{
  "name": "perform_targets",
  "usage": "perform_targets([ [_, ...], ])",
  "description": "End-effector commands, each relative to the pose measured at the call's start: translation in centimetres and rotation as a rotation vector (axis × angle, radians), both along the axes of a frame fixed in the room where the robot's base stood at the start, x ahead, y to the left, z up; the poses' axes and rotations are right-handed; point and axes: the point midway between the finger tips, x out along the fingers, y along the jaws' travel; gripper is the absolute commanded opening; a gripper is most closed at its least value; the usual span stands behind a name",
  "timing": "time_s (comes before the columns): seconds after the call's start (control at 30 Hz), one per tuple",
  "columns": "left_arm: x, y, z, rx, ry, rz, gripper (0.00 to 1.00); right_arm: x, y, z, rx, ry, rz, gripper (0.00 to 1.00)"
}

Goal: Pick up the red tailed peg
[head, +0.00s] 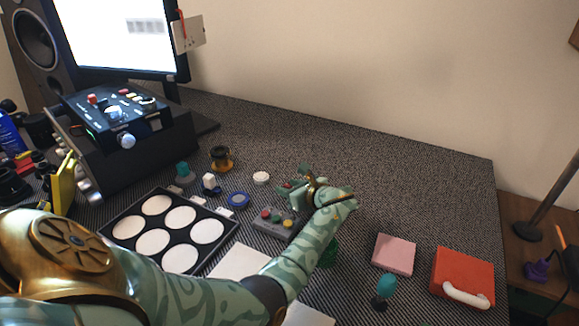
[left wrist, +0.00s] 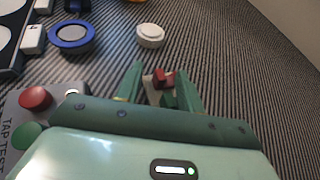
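The red tailed peg (left wrist: 164,78) shows in the left wrist view as a small red piece with a pale part beside it, between my left gripper's (left wrist: 160,78) green fingers. The fingers stand apart on either side of it; firm contact on both sides does not show. Its lower part is hidden by the gripper. In the head view a small spot of red (head: 287,185) shows at the fingertips of my left gripper (head: 293,184), low over the table, just behind the button box. My right gripper is out of view.
The grey button box (head: 273,223) is close in front of the left gripper. A white disc (head: 261,178) and a blue ring (head: 238,199) lie to its left. A black tray (head: 133,249) with white discs is farther left.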

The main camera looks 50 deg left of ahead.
Motion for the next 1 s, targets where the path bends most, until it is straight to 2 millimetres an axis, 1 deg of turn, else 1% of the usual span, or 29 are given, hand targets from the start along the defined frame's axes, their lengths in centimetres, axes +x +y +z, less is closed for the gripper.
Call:
perform_targets([
  [0.03,0.0,0.3,-0.3,0.000,0.002,0.000,0.37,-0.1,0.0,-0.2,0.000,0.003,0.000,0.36],
  [0.2,0.0,0.3,0.0,0.000,0.001,0.000,0.37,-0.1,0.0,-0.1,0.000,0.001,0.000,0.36],
  [0.23,0.0,0.3,0.0,0.000,0.001,0.000,0.32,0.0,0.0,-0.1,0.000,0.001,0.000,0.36],
  [0.33,0.0,0.3,0.0,0.000,0.001,0.001,0.04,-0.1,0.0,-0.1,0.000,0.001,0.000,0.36],
  [0.37,0.0,0.3,-0.1,-0.001,0.001,0.001,0.00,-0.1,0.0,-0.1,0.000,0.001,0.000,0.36],
  [0.77,0.0,0.3,0.1,-0.001,0.000,0.000,0.00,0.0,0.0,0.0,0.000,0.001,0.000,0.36],
  [0.87,0.0,0.3,1.2,-0.001,-0.003,0.000,0.00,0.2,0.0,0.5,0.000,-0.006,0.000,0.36],
  [0.97,0.0,0.3,3.5,-0.001,-0.007,0.001,0.00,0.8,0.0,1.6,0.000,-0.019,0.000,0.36],
  [1.0,0.0,0.3,4.7,-0.001,-0.009,0.000,0.00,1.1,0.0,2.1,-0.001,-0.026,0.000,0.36],
])
